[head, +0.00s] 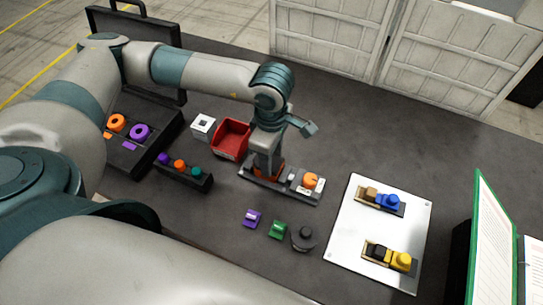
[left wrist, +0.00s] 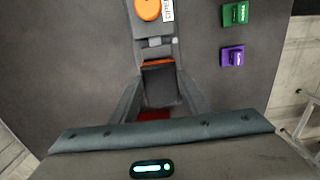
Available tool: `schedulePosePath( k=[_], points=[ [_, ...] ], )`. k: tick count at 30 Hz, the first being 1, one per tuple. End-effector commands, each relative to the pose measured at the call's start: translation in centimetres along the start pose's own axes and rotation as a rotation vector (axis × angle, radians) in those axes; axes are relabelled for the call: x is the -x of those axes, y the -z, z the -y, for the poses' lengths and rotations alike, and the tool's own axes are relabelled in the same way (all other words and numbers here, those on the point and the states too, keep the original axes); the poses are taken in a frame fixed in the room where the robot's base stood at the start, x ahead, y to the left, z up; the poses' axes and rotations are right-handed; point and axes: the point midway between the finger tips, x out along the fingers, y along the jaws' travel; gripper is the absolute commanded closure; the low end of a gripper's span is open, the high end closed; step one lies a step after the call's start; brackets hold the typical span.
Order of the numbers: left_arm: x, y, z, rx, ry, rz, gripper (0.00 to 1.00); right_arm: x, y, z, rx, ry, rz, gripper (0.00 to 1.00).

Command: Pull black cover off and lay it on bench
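My left gripper (head: 267,150) points down at the left end of a dark grey fixture (head: 298,193) on the bench. In the left wrist view, its two fingers (left wrist: 160,95) lie against both sides of a black cover (left wrist: 160,86), with no clear gap seen. An orange part (left wrist: 157,63) shows at the cover's edge, so the cover appears seated on the fixture. The fixture also carries an orange knob (head: 310,180) and a white label. The gripper hides most of the cover in the head view. My right gripper is out of view.
On the bench (head: 225,270) are a red bin (head: 231,138), a white block (head: 203,125), a purple part (head: 252,218), a green part (head: 278,230) and a black round part (head: 303,238). A white plate (head: 385,230) holds two small assemblies at right. A green binder (head: 490,235) stands beyond.

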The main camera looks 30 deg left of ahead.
Motion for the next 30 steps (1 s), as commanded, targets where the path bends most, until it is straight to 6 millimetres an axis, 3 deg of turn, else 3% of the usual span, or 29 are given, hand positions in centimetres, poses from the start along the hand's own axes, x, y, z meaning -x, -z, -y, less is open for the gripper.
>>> schedulePosePath(
  k=[2,3,6,7,26,27,30],
  points=[
    [0.0,0.0,0.0,0.0,-0.001,0.0,0.79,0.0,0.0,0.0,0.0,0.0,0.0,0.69],
    [0.0,0.0,0.0,0.0,-0.001,0.0,0.65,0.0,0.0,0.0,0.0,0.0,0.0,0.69],
    [0.1,0.0,0.0,0.0,-0.001,0.0,0.89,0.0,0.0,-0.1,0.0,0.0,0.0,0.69],
    [0.1,0.0,0.0,0.0,-0.001,0.0,0.92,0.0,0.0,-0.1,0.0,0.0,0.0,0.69],
    [0.9,0.0,-0.2,0.0,-0.006,0.002,0.92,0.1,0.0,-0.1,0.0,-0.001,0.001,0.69],
    [1.0,0.0,-0.2,0.0,-0.007,0.002,0.97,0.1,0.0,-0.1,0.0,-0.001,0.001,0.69],
    [1.1,-0.1,-0.3,0.0,-0.008,0.003,0.97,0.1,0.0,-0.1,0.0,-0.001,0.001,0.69]
  ],
)
